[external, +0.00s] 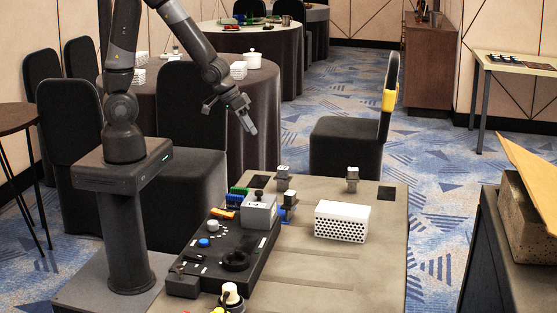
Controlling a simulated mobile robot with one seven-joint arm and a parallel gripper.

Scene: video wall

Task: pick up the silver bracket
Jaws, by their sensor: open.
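Two small grey metallic pieces stand near the far edge of the table (390,245), one left of centre (283,178) and one further right (352,179). Either could be the silver bracket; they are too small to tell. My gripper (247,121) is open, with nothing visible between its fingers. It hangs in the air, above and to the left of both pieces, and touches neither.
A black control panel (217,256) with knobs and a grey box (259,213) takes up the table's left side. A white perforated box (342,221) stands right of centre. The table's right strip is clear. A black chair (349,146) stands behind the table.

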